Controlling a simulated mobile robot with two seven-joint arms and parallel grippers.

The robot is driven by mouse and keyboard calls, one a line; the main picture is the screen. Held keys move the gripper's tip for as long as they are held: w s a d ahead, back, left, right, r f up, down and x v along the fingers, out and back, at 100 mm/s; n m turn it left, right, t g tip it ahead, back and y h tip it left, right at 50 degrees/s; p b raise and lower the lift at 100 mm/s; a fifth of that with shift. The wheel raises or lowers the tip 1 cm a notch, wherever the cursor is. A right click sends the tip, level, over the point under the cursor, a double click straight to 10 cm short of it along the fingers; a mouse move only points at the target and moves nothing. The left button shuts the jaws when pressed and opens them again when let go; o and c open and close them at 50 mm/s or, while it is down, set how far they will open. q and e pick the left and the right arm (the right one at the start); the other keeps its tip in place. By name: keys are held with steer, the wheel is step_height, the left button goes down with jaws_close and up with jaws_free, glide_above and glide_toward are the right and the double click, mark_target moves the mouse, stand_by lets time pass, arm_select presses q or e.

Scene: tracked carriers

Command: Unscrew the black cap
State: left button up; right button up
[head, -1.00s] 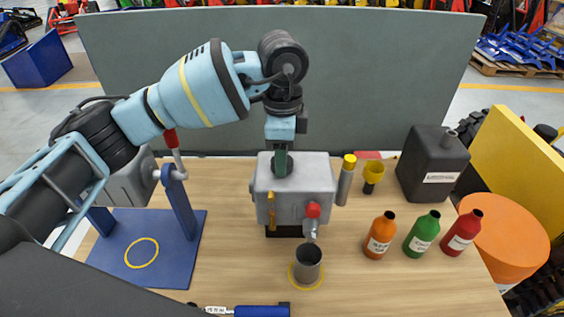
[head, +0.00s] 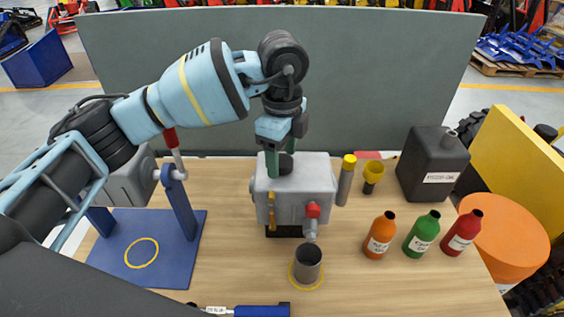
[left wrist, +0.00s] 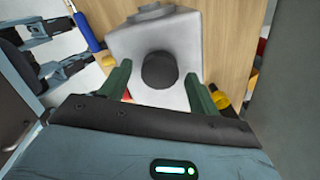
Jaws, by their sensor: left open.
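The black cap (head: 286,164) sits on top of a grey metal box (head: 315,181) at the middle of the table. In the left wrist view the cap (left wrist: 159,70) is a round dark disc on the box's pale top. My left gripper (head: 280,163) points straight down over the box. Its green fingers are open, one on each side of the cap, with a visible gap to it in the left wrist view (left wrist: 157,85). In the head view one finger partly hides the cap. My right gripper does not show.
A red-knobbed tap (head: 312,212) is on the box's front, above a metal cup (head: 307,265). Orange (head: 379,238), green (head: 421,237) and red (head: 461,233) bottles stand right. A dark canister (head: 433,165) stands behind them. A blue stand (head: 150,245) is left. A grey panel (head: 380,80) closes the back.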

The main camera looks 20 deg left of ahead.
arm_select(q)
steer(key=m, duration=0.5)
steer(key=shift+m, duration=1.1)
steer(key=m, duration=0.5)
steer(key=shift+m, duration=1.5)
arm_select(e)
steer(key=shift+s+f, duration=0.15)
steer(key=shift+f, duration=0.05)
arm_select(q)
steer(key=m, duration=0.3)
steer(key=shift+f+m+b, duration=0.1)
steer(key=shift+m+b, duration=0.2)
steer(key=m, duration=0.4)
steer(key=shift+b, duration=0.35)
steer(key=shift+m, duration=1)
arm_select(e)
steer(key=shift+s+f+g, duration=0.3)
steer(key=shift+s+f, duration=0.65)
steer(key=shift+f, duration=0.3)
